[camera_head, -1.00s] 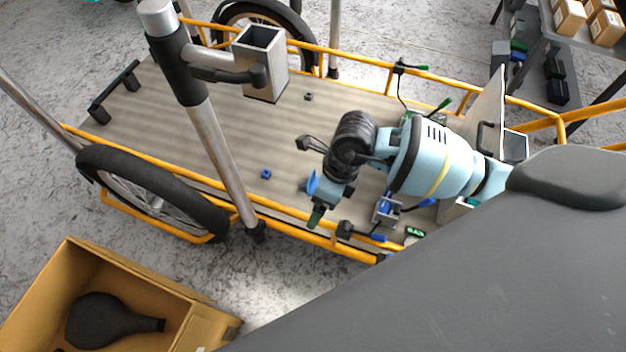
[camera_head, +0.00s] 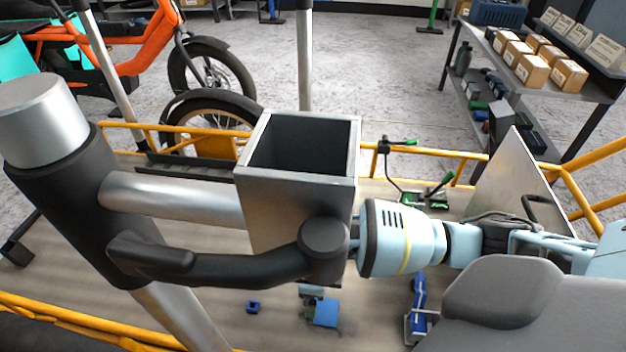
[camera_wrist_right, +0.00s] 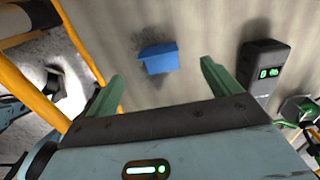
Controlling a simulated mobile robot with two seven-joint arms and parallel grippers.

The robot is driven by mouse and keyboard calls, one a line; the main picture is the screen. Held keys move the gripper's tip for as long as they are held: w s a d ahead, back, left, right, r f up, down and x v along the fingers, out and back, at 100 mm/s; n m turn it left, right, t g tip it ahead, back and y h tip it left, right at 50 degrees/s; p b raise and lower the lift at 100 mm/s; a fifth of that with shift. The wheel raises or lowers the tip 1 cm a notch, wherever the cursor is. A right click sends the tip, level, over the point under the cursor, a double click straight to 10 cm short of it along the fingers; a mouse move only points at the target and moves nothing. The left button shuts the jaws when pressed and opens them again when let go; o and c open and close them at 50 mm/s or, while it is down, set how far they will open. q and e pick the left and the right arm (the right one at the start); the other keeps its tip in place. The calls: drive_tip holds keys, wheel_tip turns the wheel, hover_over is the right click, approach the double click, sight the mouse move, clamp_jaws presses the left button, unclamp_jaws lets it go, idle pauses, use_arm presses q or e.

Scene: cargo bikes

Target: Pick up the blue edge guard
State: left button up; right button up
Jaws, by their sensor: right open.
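The blue edge guard (camera_head: 325,312) lies on the grey-brown cargo deck (camera_head: 210,318), low in the middle of the head view. In the right wrist view the blue edge guard (camera_wrist_right: 158,58) lies between and beyond the fingertips, apart from both. My right gripper (camera_wrist_right: 162,74) is open and empty, its two green fingers spread towards the deck. In the head view it is mostly hidden behind the square metal tube and black lever. My left gripper is not in view.
A square metal tube (camera_head: 295,205) on a thick post blocks much of the head view. A small blue block (camera_head: 253,305) and a blue-handled clamp (camera_head: 418,295) rest on the deck. A black device with a green display (camera_wrist_right: 262,68) lies right of the guard. Yellow rails (camera_head: 440,150) border the deck.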

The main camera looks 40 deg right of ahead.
sight(326, 308)
drive_tip(key=shift+f, duration=0.55)
wheel_tip(326, 308, down, 3)
drive_tip(key=shift+r+b, duration=0.2)
drive_tip(key=shift+b, duration=0.5)
wheel_tip(326, 308, down, 5)
drive_tip(key=b, duration=0.3)
drive_tip(key=shift+s+a+f, duration=0.1)
drive_tip(key=shift+f, duration=0.05)
